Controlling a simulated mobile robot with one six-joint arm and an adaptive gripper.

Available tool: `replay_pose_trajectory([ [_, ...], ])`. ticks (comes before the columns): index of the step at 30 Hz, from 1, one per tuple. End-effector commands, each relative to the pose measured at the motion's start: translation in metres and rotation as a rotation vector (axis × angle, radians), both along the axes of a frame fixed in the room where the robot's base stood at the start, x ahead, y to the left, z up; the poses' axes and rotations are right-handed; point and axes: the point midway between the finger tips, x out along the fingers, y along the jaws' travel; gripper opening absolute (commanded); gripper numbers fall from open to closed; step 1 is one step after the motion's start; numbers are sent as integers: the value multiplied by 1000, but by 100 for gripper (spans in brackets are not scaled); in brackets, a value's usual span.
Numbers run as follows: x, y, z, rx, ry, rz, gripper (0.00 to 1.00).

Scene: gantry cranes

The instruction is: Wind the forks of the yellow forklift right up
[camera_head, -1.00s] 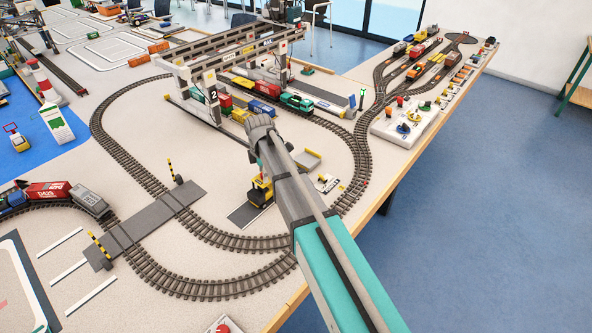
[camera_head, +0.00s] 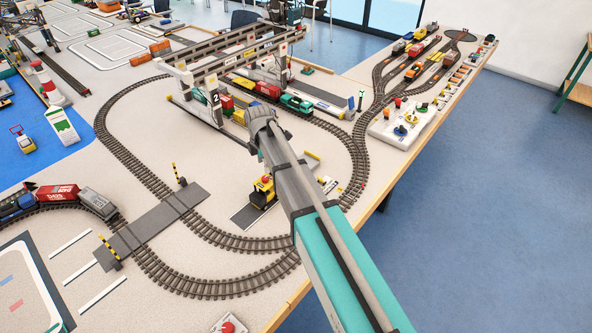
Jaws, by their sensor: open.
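A small yellow forklift-like vehicle (camera_head: 263,190) with a red part on top stands on a dark grey pad (camera_head: 243,216) inside the track loop. My arm (camera_head: 285,172) crosses the picture just right of the vehicle and covers part of that area. I cannot make out the vehicle's forks or their height. My gripper does not show; the arm's links hide where it could be. Another small yellow vehicle (camera_head: 25,145) with a red frame stands on the blue mat at the far left; its kind is unclear.
A grey gantry crane (camera_head: 213,97) marked 2 stands behind the pad, over coloured train wagons (camera_head: 267,88). Track (camera_head: 215,237) curves around the pad, with a level crossing (camera_head: 150,226) to the left. A control panel (camera_head: 402,122) lies at the right, near the table edge.

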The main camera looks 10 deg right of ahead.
Motion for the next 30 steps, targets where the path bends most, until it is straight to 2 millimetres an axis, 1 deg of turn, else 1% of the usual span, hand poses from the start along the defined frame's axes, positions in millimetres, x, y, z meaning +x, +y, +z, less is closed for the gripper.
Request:
replay_pose_trajectory([
  [1,0,0,9,0,0,0,69],
  [6,0,0,22,0,0,0,69],
  [21,0,0,62,0,0,0,69],
  [30,0,0,82,0,0,0,69],
])
